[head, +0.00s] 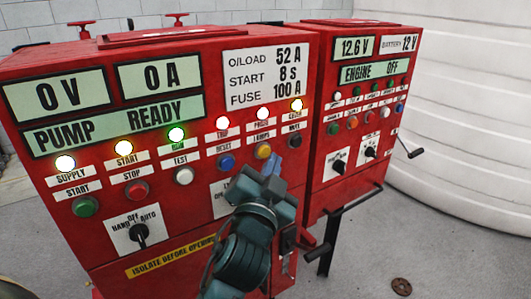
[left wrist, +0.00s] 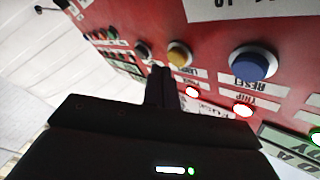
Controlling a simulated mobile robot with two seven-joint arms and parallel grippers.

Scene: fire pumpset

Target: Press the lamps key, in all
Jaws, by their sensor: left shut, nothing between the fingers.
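The lamps key is a yellow round button (head: 263,151) under the LAMPS label on the red pump panel (head: 100,175). It also shows in the left wrist view (left wrist: 179,54), with its label upside down. My left gripper (head: 271,166) is shut and empty, with its fingertips just below and right of the key in the head view. In the left wrist view the fingertips (left wrist: 161,72) lie close beside the yellow key. I cannot tell whether they touch it. The row of lamps above, including the green one (head: 176,134), glows brightly. My right gripper is not in view.
The blue RESET button (head: 227,162) and the dark MUTE button (head: 295,140) flank the key. A rotary switch (head: 139,232) is lower left. A second red cabinet (head: 350,90) with a protruding handle (head: 410,150) stands to the right. Grey floor lies beyond.

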